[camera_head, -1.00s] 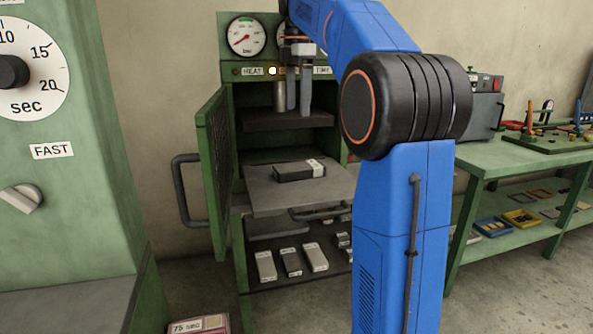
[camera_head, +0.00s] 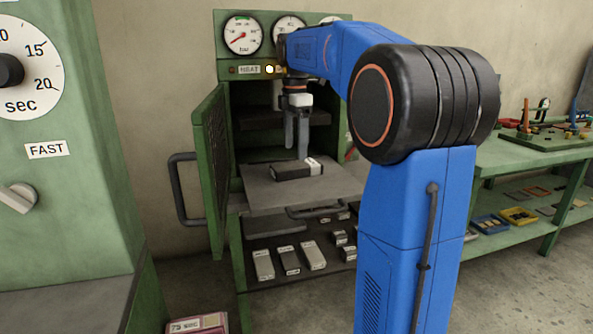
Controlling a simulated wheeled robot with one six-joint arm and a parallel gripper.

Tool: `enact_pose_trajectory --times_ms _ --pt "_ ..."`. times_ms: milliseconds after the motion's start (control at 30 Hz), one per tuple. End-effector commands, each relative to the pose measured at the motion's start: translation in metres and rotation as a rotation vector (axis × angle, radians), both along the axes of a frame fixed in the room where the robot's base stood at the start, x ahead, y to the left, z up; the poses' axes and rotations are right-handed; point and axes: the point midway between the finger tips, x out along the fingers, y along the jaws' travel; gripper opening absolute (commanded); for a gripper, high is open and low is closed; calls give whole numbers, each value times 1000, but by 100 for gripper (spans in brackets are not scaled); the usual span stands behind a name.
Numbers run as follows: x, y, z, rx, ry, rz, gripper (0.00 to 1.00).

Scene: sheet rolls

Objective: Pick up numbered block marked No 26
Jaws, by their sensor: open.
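A dark block (camera_head: 291,173) with a white label on its right end lies flat on the grey pulled-out tray (camera_head: 262,198) of the green press. Its number is too small to read. More blocks lie on the shelf below, including a grey one (camera_head: 263,265), a darker one (camera_head: 288,261) and another grey one (camera_head: 314,256); their marks are not legible either. My gripper (camera_head: 297,149) points down with its fingers apart, just over the block on the tray. It holds nothing. Whether a finger touches the block I cannot tell.
The green press door (camera_head: 210,170) stands open at the left of the tray. A green machine (camera_head: 60,190) fills the left side. A green table (camera_head: 530,155) with tools stands at right. A pink box (camera_head: 198,323) lies on the floor.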

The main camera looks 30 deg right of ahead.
Motion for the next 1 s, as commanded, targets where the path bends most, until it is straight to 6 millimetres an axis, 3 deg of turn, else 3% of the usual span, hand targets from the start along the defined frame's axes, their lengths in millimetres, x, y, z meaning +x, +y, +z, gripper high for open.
enact_pose_trajectory --times_ms 300,633,867,900,1000 --pt "-5 -2 -40 0 2 0 75" --pt "-4 -2 -46 0 0 0 75" --pt "-4 -2 -46 0 0 0 22" --pt "-4 -2 -46 0 -1 0 18" --pt "-4 -2 -46 0 -1 0 18"
